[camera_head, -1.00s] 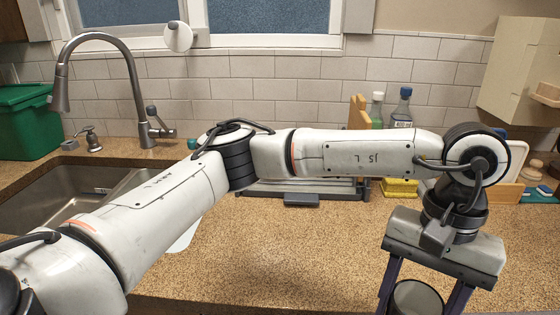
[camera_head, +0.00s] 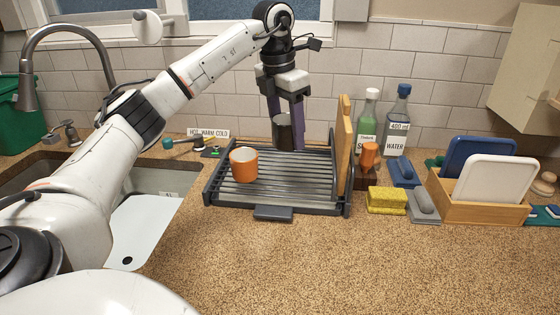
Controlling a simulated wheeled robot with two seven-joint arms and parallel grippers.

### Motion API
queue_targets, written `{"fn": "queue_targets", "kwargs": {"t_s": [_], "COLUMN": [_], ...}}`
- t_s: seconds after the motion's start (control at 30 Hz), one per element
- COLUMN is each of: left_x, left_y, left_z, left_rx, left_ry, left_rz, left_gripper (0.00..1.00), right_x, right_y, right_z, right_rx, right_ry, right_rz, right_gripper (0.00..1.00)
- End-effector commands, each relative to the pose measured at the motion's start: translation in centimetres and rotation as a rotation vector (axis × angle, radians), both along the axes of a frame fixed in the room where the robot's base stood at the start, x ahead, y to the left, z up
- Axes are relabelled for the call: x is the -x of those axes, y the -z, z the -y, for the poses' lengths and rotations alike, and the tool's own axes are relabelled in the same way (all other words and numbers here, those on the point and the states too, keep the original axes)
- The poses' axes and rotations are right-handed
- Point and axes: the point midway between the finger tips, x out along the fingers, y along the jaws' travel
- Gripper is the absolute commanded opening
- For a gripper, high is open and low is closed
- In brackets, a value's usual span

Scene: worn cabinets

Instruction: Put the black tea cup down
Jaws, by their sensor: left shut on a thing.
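My left gripper (camera_head: 287,118) points down at the back of the dark dish rack (camera_head: 270,208). It is shut on the black tea cup (camera_head: 283,134), a dark cylinder between its two purple-grey fingers. The cup is at the rear right part of the rack, behind the orange cup. I cannot tell whether its base touches the rack's slats. An orange cup (camera_head: 244,164) stands upright on the left part of the rack. My right gripper does not show.
A wooden board (camera_head: 344,140) stands upright at the rack's right side. Right of it are two bottles (camera_head: 397,120), a yellow sponge (camera_head: 386,200) and a wooden holder (camera_head: 480,208) with boards. The sink (camera_head: 150,185) lies left. The front counter is clear.

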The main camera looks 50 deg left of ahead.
Motion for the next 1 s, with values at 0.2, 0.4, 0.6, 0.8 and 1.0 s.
{"fn": "queue_targets", "kwargs": {"t_s": [0.2, 0.4, 0.6, 0.8, 1.0], "left_x": [0.3, 0.2, 0.3, 0.2, 0.2], "left_y": [3.1, 5.8, 8.3, 9.8, 9.8], "left_z": [-0.8, -0.7, -0.7, -0.7, -0.7], "left_rx": [0.0, 0.001, 0.001, 0.001, 0.001], "left_ry": [-0.054, -0.05, -0.047, -0.047, -0.047], "left_rz": [-0.005, -0.001, -0.004, 0.0, 0.001], "left_gripper": [0.28, 0.28, 0.28, 0.28, 0.28], "right_x": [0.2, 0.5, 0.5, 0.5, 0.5], "right_y": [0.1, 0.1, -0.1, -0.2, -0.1], "right_z": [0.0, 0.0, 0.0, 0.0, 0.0], "right_rx": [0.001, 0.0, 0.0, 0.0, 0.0], "right_ry": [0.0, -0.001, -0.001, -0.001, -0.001], "right_rz": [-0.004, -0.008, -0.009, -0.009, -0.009], "right_gripper": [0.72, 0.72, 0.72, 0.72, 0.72]}}
